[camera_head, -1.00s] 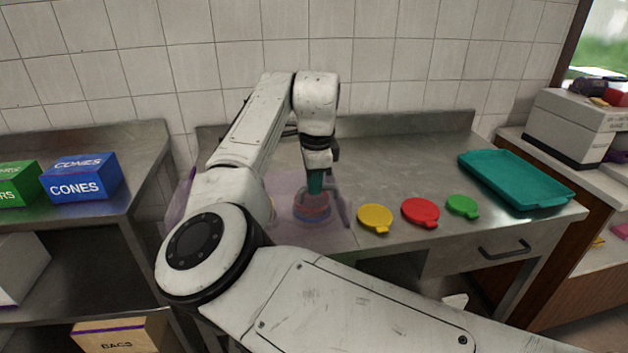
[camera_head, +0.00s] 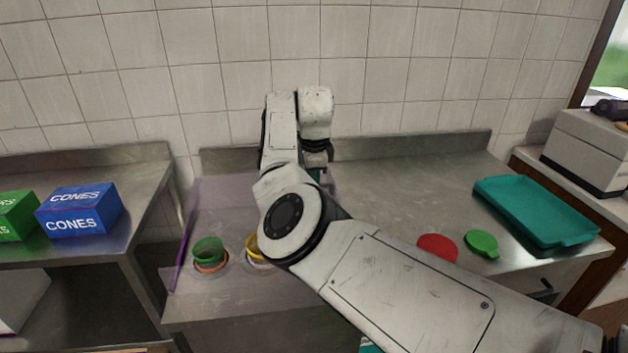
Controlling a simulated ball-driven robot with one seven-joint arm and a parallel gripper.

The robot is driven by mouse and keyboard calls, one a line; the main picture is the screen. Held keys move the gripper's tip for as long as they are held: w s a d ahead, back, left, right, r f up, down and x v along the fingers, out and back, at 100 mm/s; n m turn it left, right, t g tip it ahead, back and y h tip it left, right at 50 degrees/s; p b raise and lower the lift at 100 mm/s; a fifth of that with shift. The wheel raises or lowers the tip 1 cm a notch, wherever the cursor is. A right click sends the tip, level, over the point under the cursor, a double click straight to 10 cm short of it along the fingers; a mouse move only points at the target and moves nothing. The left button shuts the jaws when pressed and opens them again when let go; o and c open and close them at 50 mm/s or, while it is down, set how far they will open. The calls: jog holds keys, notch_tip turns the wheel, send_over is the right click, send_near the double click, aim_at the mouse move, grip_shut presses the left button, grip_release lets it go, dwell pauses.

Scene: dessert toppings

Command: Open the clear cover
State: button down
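The clear cover (camera_head: 224,198) shows as a see-through, purple-tinted sheet at the left of the steel counter, with a darker purple left edge (camera_head: 184,240). A green cup (camera_head: 208,248) and a yellow-rimmed cup (camera_head: 252,247) show in the tinted area. My arm hides the cover's right part. My gripper (camera_head: 318,175) is at the back right of the cover, mostly behind my arm links.
A red lid (camera_head: 437,247) and a green lid (camera_head: 482,243) lie on the counter (camera_head: 400,185) to the right. A teal tray (camera_head: 530,208) lies farther right. A blue cones box (camera_head: 80,210) stands on the left table. The counter's middle back is clear.

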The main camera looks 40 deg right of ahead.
jog(key=shift+w+d, duration=0.1)
jog(key=shift+w, duration=0.1)
jog(key=c, duration=1.1)
grip_release()
jog(key=r, duration=0.3)
jog(key=s+r, duration=0.1)
jog(key=r, duration=0.3)
jog(key=a+r+b, duration=0.1)
jog(key=r, duration=0.2)
jog(key=shift+s+a+r, duration=0.1)
jog(key=shift+s+r, duration=0.2)
jog(key=shift+s, duration=0.1)
